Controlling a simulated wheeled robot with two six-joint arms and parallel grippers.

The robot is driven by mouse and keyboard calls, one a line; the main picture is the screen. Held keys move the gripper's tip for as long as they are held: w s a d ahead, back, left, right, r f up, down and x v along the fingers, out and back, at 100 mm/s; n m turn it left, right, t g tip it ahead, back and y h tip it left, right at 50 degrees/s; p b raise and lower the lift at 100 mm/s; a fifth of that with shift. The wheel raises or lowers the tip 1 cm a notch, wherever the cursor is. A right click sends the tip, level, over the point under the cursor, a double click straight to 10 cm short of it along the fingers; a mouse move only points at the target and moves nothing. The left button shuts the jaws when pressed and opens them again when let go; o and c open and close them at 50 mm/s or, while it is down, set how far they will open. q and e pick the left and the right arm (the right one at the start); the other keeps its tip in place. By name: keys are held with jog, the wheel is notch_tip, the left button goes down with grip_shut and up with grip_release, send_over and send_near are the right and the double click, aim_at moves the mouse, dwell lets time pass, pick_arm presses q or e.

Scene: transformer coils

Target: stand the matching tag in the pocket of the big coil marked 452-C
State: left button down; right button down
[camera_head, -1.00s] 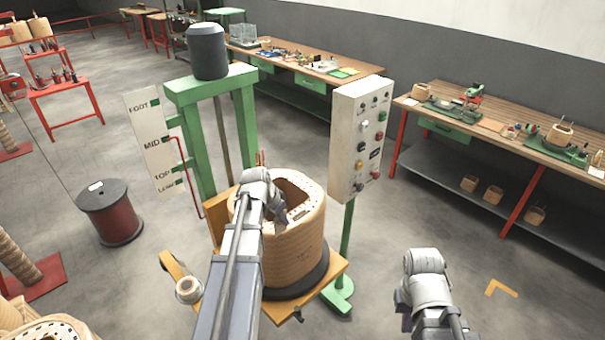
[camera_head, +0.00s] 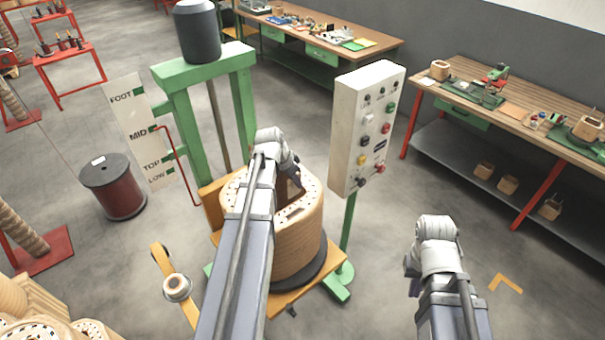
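A big tan coil (camera_head: 297,245) stands upright on the wooden platform of a green lift, with a ring of small dark holes in its top rim and an opening in the middle. I cannot read a mark such as 452-C on it. My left gripper (camera_head: 296,178) is over the back part of the coil's top, near the opening; its fingers are small and partly hidden by my arm, so I cannot tell whether they hold anything. My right gripper (camera_head: 413,283) is low at the right, away from the coil, mostly hidden behind its wrist. No tag or pocket can be made out.
A grey control box (camera_head: 364,130) on a green post stands close right of the coil. A lift scale board (camera_head: 142,135) stands left. More coils (camera_head: 45,328) are at bottom left. A workbench (camera_head: 520,112) with parts is at right.

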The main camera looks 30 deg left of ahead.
aim_at(296, 208)
pick_arm(q)
jog(key=shift+s+f+b, duration=0.1)
jog(key=shift+f+b, duration=0.25)
jog(key=shift+b, duration=0.15)
jog(key=shift+s+f+b, duration=0.1)
jog(key=shift+f+b, duration=0.35)
jog(key=shift+b, duration=0.05)
notch_tip(296, 208, down, 10)
jog(key=b, duration=1)
jog(key=shift+f, duration=0.15)
jog(key=shift+s+d, duration=0.1)
jog(key=shift+s, duration=0.05)
